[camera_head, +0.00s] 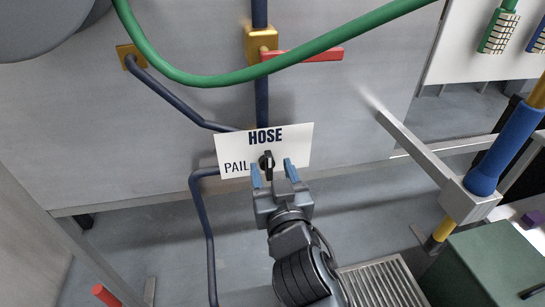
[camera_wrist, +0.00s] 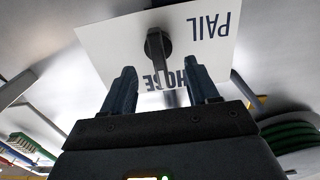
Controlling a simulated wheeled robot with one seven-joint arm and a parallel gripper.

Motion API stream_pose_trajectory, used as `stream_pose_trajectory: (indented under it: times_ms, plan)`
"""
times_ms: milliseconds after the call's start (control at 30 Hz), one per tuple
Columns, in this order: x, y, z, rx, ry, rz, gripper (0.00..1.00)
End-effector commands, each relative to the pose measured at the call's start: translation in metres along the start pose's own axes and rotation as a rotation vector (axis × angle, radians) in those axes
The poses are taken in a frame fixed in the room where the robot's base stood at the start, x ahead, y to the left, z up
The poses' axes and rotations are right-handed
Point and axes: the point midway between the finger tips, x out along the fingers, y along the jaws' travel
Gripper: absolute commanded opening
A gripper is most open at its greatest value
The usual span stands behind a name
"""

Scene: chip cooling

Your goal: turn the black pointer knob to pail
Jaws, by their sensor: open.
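The black pointer knob (camera_head: 266,161) is on a white sign plate (camera_head: 297,146) lettered HOSE at the top and PAIL at the left in the head view. The knob's pointer is directed up toward HOSE. In the wrist view, where the lettering is upside down, the knob (camera_wrist: 156,44) has its pointer running down toward HOSE. My gripper (camera_head: 273,168) is open, with its blue fingertips close to the plate on either side of the knob. In the wrist view my gripper (camera_wrist: 162,76) has the pointer between its fingers, with no clear contact; part of HOSE is hidden.
A green hose (camera_head: 225,79) crosses above the plate. A red lever (camera_head: 312,54) sits on a brass valve (camera_head: 262,40) on the dark blue pipe. A metal arm with a blue-gripped pole (camera_head: 505,147) and a green box (camera_head: 490,262) stand at the right. A floor grate (camera_head: 380,284) lies below.

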Motion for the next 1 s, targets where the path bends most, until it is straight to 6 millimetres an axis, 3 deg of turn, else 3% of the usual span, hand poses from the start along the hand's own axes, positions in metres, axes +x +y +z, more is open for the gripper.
stream_pose_trajectory:
  times_ms: [233,567,1000]
  plan:
    - [0.028,0.000,-0.001,-0.001,0.000,0.000,0.59]
    - [0.032,0.000,0.000,-0.001,0.000,0.000,0.59]
    - [0.032,0.000,0.000,0.000,0.000,0.000,0.19]
